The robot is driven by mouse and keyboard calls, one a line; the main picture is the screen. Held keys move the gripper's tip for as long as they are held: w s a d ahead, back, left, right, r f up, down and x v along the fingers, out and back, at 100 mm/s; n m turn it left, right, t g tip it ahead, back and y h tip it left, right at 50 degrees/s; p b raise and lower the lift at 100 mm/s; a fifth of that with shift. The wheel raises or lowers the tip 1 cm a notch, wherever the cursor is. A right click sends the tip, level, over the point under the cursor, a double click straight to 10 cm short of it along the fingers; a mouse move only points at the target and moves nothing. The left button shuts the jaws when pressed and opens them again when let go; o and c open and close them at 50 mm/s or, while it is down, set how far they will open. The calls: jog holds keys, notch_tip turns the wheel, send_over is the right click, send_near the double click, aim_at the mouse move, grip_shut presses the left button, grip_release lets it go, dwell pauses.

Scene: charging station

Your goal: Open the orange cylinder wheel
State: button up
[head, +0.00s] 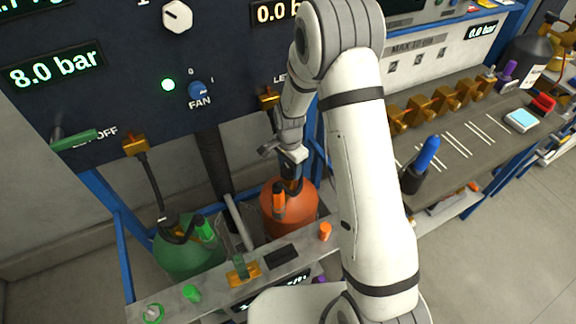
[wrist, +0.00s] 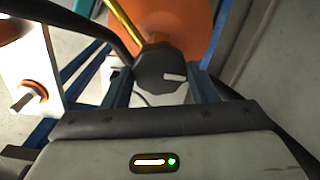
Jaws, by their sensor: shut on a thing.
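The orange cylinder (head: 290,212) stands upright behind the shelf rail in the head view, below my gripper (head: 290,167). It also shows at the top of the wrist view (wrist: 182,22). Its wheel is a dark, faceted knob (wrist: 158,68) with a white mark, at the middle top of the wrist view. My gripper reaches down from above and is shut on this wheel, one finger on each side. In the head view the wheel is mostly hidden by my gripper.
A green cylinder (head: 188,255) with a hose stands to the left. The dark panel (head: 130,90) is behind. An orange plug (head: 325,231) and green plugs (head: 191,293) sit on the front rail (head: 215,295). A bench (head: 455,135) with tools is at right.

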jog(key=shift+c, duration=1.4)
jog(key=shift+a, duration=0.1)
